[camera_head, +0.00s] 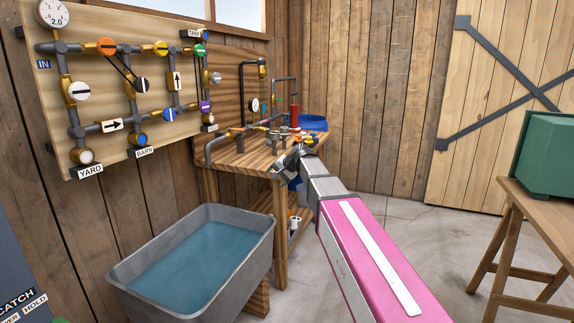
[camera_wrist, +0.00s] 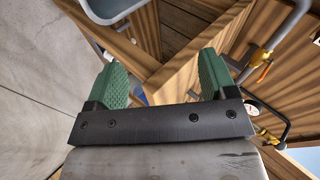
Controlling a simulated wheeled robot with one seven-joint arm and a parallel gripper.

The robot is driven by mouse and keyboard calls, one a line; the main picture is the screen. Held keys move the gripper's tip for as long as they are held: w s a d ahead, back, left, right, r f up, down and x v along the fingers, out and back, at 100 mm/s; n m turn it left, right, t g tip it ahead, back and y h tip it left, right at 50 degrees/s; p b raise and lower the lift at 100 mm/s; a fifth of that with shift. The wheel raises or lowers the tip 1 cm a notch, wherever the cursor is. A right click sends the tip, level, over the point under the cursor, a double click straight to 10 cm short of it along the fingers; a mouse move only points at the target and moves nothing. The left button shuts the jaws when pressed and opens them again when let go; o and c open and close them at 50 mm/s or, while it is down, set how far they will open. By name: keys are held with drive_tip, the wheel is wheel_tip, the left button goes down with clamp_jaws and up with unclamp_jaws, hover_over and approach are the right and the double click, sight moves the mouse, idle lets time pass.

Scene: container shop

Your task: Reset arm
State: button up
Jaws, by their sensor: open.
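My arm stretches from the lower right of the head view toward the wooden workbench (camera_head: 240,155). The gripper is open and empty. Behind the fingers lie the wooden bench, a pipe and brass fittings (camera_wrist: 258,58). Whether the gripper touches anything on the bench cannot be told.
A pipe board (camera_head: 130,85) with coloured valves hangs on the left wall. A grey water trough (camera_head: 195,260) stands on the floor. Pipes, a red cylinder (camera_head: 294,115) and a blue tub (camera_head: 312,123) are at the bench. A table with a green box (camera_head: 548,155) stands right.

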drive_tip(key=s+d+f+n+g+h, duration=0.2)
drive_tip(key=s+d+f+h, duration=0.1)
drive_tip(key=s+d+f, duration=0.8)
drive_tip(key=s+d+f+n+g+h, duration=0.2)
drive_tip(key=s+d+f+g+h, duration=0.1)
drive_tip(key=s+d+f, duration=0.9)
drive_tip(key=s+f+h, duration=0.1)
drive_tip(key=s+f, duration=0.4)
drive_tip(key=s, duration=0.2)
drive_tip(key=shift+s, duration=0.3)
drive_tip(key=shift+d+f, duration=0.1)
